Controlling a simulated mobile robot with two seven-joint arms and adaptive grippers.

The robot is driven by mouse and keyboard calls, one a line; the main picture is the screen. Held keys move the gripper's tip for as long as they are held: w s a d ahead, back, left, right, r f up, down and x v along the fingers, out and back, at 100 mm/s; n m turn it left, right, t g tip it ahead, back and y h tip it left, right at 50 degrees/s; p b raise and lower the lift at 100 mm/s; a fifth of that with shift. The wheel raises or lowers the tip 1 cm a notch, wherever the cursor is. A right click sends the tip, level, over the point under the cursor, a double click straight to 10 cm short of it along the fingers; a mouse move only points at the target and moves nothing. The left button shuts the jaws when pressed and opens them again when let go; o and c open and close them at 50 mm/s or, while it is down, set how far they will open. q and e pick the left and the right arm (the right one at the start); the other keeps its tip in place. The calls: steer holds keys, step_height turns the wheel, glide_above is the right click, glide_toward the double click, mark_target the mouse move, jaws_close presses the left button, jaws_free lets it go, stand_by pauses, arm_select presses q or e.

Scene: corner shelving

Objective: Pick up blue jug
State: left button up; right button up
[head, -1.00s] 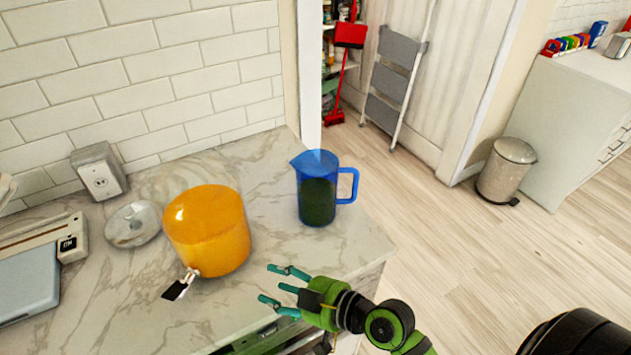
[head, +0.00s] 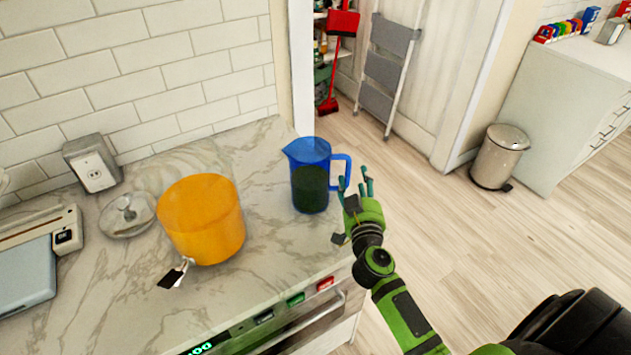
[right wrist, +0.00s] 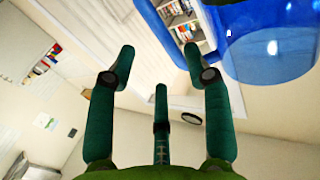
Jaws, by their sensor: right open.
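The blue jug (head: 310,178) stands upright on the marble counter near its right edge, translucent, with dark contents low inside and its handle on the right. My right gripper (head: 358,188) is open and empty, just right of the jug's handle, its fingers pointing up in the head view. In the right wrist view the open fingers (right wrist: 160,75) have the jug (right wrist: 270,45) at upper right, with part of its handle near the right finger. I cannot tell whether a finger touches the handle. My left gripper is out of view.
A translucent orange container (head: 202,222) with a dark tag stands left of the jug. The counter between container and jug is clear. A metal bin (head: 499,157) stands on the floor.

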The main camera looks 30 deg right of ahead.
mark_target(350, 170)
steer(key=x, duration=0.4)
steer(key=shift+w+a+f, duration=0.2)
steer(key=shift+a+f, duration=0.05)
steer(key=shift+a, duration=0.1)
steer(key=shift+w+d, duration=0.2)
steer(key=shift+w, duration=0.35)
jaws_close()
steer(key=shift+r, duration=0.2)
steer(key=shift+r, duration=0.2)
